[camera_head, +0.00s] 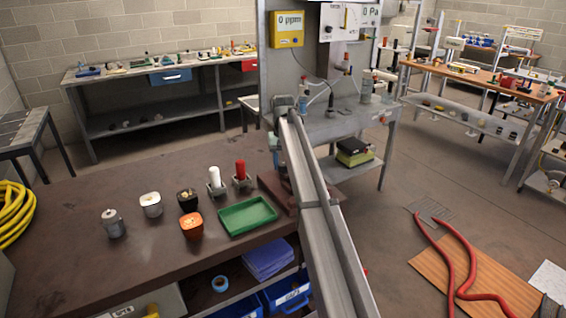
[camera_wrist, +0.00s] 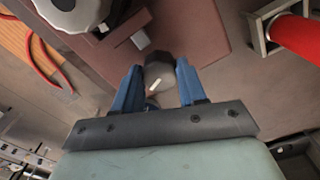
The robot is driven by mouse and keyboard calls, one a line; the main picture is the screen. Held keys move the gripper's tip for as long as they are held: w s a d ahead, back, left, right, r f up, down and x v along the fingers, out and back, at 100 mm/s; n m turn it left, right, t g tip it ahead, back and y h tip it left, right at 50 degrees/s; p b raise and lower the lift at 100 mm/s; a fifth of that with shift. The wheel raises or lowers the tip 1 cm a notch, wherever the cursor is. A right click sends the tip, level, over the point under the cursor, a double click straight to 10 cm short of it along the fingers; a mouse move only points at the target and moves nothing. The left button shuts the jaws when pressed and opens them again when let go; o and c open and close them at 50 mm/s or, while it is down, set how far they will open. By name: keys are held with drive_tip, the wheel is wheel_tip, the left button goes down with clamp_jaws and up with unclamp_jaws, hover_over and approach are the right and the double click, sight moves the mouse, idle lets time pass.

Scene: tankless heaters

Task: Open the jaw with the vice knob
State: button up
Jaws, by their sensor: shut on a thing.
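The vice (camera_head: 275,186) is the brown-red body at the right edge of the bench in the head view, partly covered by my arm. In the wrist view, a dark grey rounded knob (camera_wrist: 160,75) with a small white mark sits between the two blue fingers of my gripper (camera_wrist: 159,68). The fingers are closed on its sides. A brown-red flat part (camera_wrist: 195,30) shows beyond the knob. The jaw opening cannot be made out. My gripper is hidden behind my arm in the head view.
A red-handled item (camera_head: 240,172) stands in a metal holder close by, beside a white one (camera_head: 215,181). A green tray (camera_head: 247,215) and an orange pot (camera_head: 191,224) are on the bench (camera_head: 90,265). Floor right of the bench holds a red hose (camera_head: 462,262).

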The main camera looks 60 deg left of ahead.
sight(283, 164)
drive_tip(key=n, duration=1.1)
drive_tip(key=shift+n, duration=0.4)
idle(0.3)
drive_tip(key=o, duration=1.1)
drive_tip(key=shift+c, duration=0.2)
wheel_tip(283, 164, up, 14)
drive_tip(key=shift+f, duration=0.1)
